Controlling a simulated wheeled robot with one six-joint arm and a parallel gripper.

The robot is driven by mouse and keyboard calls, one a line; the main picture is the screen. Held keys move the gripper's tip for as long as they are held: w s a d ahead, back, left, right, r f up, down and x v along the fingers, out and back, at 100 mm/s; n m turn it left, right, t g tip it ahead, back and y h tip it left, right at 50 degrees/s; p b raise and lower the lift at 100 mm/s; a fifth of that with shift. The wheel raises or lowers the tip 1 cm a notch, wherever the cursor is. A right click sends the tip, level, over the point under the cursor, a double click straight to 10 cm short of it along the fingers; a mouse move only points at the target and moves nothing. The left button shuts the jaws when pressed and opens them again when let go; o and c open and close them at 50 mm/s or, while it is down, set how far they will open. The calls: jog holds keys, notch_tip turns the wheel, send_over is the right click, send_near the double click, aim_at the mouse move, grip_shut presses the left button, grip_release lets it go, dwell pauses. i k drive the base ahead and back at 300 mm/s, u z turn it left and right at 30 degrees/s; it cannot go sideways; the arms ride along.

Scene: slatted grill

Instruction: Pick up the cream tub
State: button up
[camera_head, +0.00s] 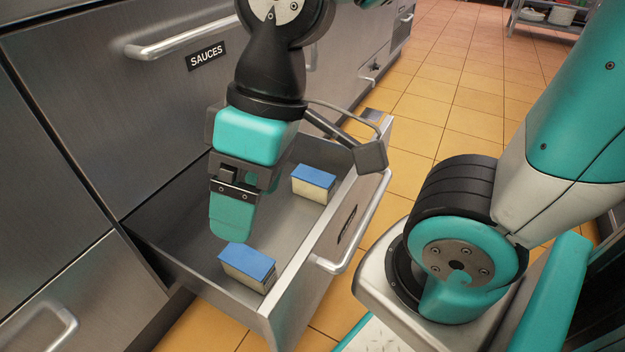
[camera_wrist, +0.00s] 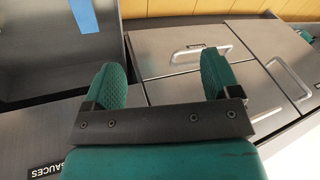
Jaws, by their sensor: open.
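Two box-shaped tubs with blue lids sit upright in the open drawer. The far tub (camera_head: 313,188) has a clearly cream body and stands at the drawer's far end. The near tub (camera_head: 245,270) has a paler, greyish-cream body and stands at the near end. My gripper (camera_head: 232,222) points down over the drawer, above and behind the near tub, apart from both tubs. In the wrist view, my gripper (camera_wrist: 163,82) has its two green fingers spread with nothing between them. A blue lid (camera_wrist: 85,14) shows at the upper left, cut by the frame edge.
The drawer's front wall (camera_head: 325,245) carries a bar handle (camera_head: 352,240). A closed drawer marked SAUCES (camera_head: 206,56) with a handle (camera_head: 185,38) is above the open one. The drawer floor between the tubs is bare. Orange tiled floor (camera_head: 450,100) lies beyond.

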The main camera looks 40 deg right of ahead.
aim_at(311, 182)
jog(key=z, duration=2.4)
jog(key=i, duration=1.15)
jog(key=u, duration=2.4)
